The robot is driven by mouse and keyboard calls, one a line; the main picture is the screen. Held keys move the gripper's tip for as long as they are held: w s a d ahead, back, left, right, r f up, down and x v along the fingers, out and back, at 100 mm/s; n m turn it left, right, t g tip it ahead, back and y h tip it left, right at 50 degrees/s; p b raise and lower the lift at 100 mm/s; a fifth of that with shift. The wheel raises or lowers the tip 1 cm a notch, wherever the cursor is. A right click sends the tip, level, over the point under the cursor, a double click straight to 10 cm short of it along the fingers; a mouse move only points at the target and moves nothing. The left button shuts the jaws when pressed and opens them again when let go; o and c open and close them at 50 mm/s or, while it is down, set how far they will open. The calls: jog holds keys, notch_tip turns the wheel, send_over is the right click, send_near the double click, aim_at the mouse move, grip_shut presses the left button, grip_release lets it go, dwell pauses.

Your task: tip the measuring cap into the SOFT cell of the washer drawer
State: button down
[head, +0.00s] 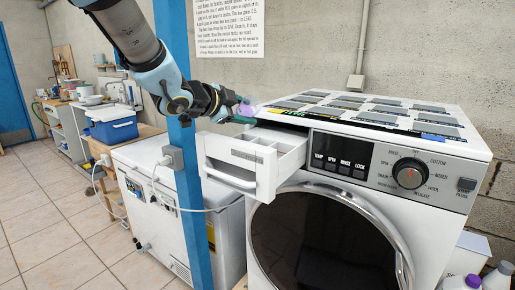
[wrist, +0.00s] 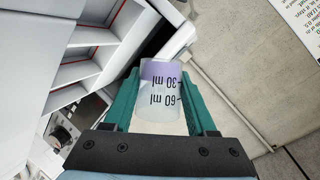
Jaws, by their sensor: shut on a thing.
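My gripper (head: 244,112) is above and behind the open washer drawer (head: 229,180), near the left end of the washer top. In the wrist view its two teal fingers (wrist: 162,88) are shut on the measuring cap (wrist: 160,112). The cap is clear, marked 30 ml and 60 ml, with purple liquid inside; its markings read upside down there. In the head view only a small purplish part beside the fingers shows. The drawer's cells (wrist: 82,42) are to the left of the cap in the wrist view. No SOFT label is legible.
A blue post (head: 187,180) stands left of the drawer, before a white chest (head: 150,165). Bottles (head: 497,277) stand at the lower right. A wall is behind.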

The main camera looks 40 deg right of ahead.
jog(key=shift+r+m+b, duration=0.15)
jog(key=shift+m+b, duration=0.15)
jog(key=shift+b, duration=0.65)
dwell(0.3)
jog(key=shift+f+m+t+h+b, duration=0.3)
jog(key=shift+f+m+t+b, duration=0.25)
jog(key=shift+b, duration=2.1)
jog(key=shift+s+r+m+t+h+b, duration=0.25)
jog(key=shift+m+b, duration=0.35)
jog(key=shift+b, duration=1.35)
jog(key=shift+r+m+t+h+b, duration=0.1)
jog(key=shift+r+m+t+b, duration=0.35)
jog(key=shift+b, duration=1.45)
